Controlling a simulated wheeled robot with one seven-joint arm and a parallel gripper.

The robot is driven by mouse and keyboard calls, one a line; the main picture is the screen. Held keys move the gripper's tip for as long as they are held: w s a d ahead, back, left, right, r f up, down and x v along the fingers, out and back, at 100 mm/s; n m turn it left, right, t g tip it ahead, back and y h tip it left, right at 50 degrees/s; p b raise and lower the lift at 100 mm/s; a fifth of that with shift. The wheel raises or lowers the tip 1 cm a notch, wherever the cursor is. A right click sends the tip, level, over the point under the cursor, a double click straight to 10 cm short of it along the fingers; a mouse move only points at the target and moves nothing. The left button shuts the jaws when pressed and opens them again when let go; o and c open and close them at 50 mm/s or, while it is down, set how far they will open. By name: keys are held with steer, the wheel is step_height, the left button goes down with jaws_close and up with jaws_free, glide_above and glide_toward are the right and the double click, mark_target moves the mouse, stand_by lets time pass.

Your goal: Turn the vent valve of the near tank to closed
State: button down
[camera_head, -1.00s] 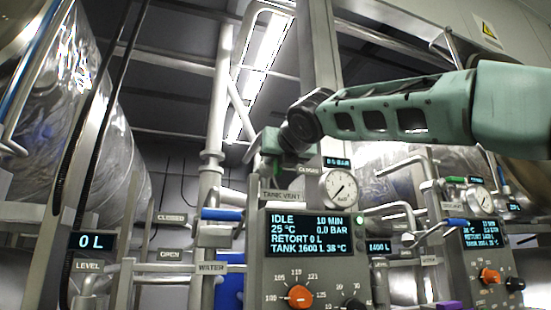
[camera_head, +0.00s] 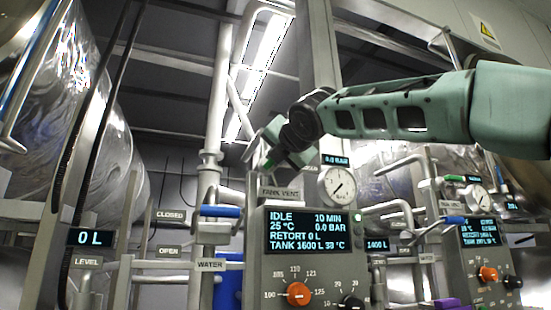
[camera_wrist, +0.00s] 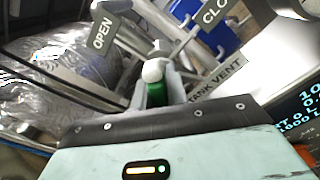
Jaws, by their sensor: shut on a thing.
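The vent valve's green handle (camera_wrist: 155,92) with a pale rounded tip lies between my gripper's fingers (camera_wrist: 158,88) in the wrist view. My gripper (camera_head: 273,158) is shut on it, just above the TANK VENT sign (camera_head: 280,193) of the near panel. A bit of the green handle (camera_head: 270,164) shows at the fingertips in the head view. My gripper is tilted, its fingers pointing down and left. The valve's body and pivot are mostly hidden by my gripper, so I cannot tell the handle's exact position.
The near control panel (camera_head: 346,268) reads IDLE, with a round gauge (camera_head: 337,186) above it. A blue-handled water valve (camera_head: 220,211) is at the left, beside CLOSED and OPEN signs. A second panel (camera_head: 484,250) stands at the right. Pipes surround the gripper closely.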

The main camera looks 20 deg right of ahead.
steer(key=shift+d+f+m+b, duration=0.15)
steer(key=shift+m+b, duration=0.55)
steer(key=shift+m, duration=1.8)
steer(key=shift+f+m+b, duration=0.25)
steer(key=shift+m+b, duration=0.45)
steer(key=shift+m, duration=1.8)
steer(key=c, duration=1.4)
jaws_free()
steer(key=s+b, duration=0.4)
steer(key=s, duration=1.3)
steer(key=shift+s+b, duration=0.2)
steer(key=shift+b, duration=0.1)
